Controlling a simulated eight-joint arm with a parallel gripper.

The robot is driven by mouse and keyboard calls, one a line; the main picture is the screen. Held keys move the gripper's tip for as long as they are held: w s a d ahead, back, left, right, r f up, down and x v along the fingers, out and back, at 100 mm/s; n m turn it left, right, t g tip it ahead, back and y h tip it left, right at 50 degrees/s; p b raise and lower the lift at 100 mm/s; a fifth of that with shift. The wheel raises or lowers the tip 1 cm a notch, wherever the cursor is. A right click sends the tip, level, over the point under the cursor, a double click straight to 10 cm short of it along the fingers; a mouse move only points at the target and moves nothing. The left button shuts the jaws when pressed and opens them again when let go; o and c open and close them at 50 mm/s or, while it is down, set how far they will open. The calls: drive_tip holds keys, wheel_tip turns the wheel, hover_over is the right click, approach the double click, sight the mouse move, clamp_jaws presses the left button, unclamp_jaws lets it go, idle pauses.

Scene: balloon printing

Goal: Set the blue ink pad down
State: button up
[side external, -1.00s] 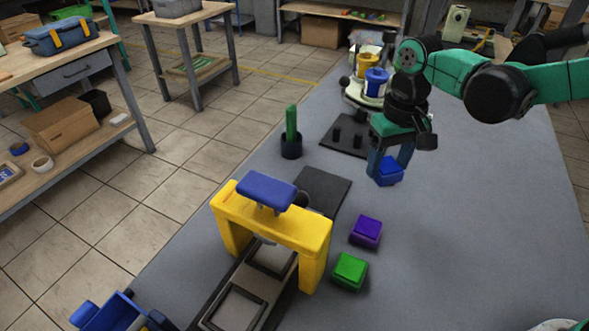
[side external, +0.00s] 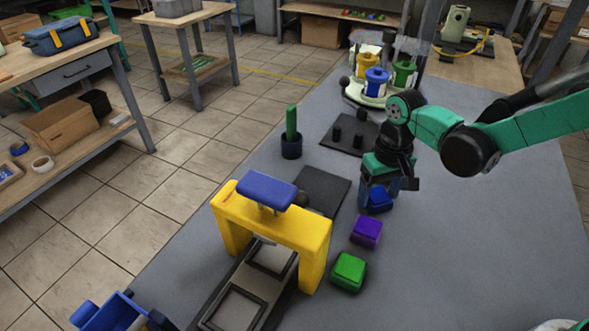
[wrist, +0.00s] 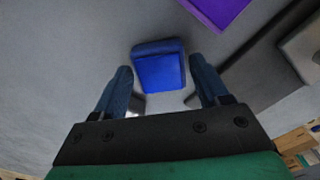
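The blue ink pad (side external: 381,199) sits low at the grey table, in line with the purple ink pad (side external: 366,231) and the green ink pad (side external: 349,271). In the wrist view the blue pad (wrist: 160,72) lies between and just past my fingertips, with a gap to the right finger and a narrower one to the left. My gripper (side external: 378,203) points down around the pad with its fingers apart. It shows open in the wrist view (wrist: 162,66). The pad's underside is hidden. Part of the purple pad (wrist: 217,8) shows at the top of the wrist view.
A yellow press (side external: 272,232) with a blue handle stands left of the pads. A dark mat (side external: 325,190) lies behind it, and a black plate with pegs (side external: 340,142) is further back. A carousel with coloured pots (side external: 372,93) stands at the far end. The table's right side is clear.

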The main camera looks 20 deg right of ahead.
sight(379, 195)
drive_tip(key=shift+o, duration=0.8)
wheel_tip(379, 195, up, 12)
drive_tip(key=s+d+t, duration=0.7)
drive_tip(key=s+d, duration=0.1)
drive_tip(key=shift+r, duration=0.45)
